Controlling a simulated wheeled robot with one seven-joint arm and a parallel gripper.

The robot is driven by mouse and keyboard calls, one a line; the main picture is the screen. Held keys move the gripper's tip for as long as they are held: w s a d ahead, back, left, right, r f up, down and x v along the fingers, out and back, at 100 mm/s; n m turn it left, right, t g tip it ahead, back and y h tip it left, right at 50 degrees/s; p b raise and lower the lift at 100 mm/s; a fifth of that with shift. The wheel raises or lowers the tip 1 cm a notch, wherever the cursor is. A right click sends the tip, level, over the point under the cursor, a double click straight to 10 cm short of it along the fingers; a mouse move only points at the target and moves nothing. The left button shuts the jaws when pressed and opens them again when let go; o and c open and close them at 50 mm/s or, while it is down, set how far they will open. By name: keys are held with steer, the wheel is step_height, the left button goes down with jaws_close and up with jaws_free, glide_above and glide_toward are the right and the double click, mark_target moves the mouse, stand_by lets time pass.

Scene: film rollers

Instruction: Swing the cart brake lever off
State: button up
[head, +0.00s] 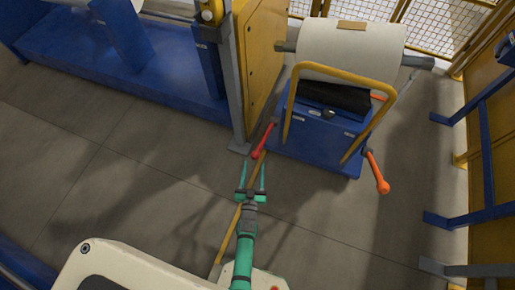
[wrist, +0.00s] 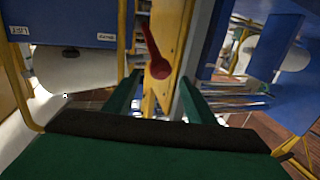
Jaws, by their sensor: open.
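The blue cart (head: 318,130) stands at the upper right of the head view, with a yellow push handle (head: 388,100). A red lever (head: 263,140) sticks out from its left side and an orange lever (head: 377,172) from its right side. In the wrist view the red lever (wrist: 154,50) hangs from the upper middle with its round knob between and beyond my fingertips. My gripper (head: 254,164) is open and empty, just short of the red lever's knob end. The fingers also show in the wrist view (wrist: 160,80); no contact is visible.
A large white roll (head: 350,50) lies on the cart. A yellow cabinet with a grey post (head: 238,80) stands close left of the red lever. A yellow floor line (head: 228,236) runs below my arm. Blue racks (head: 485,150) stand at right; open floor lies left.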

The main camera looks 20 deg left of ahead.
mark_target(257, 151)
steer(key=x, duration=1)
steer(key=shift+w, duration=0.3)
steer(key=shift+d, duration=0.1)
jaws_close()
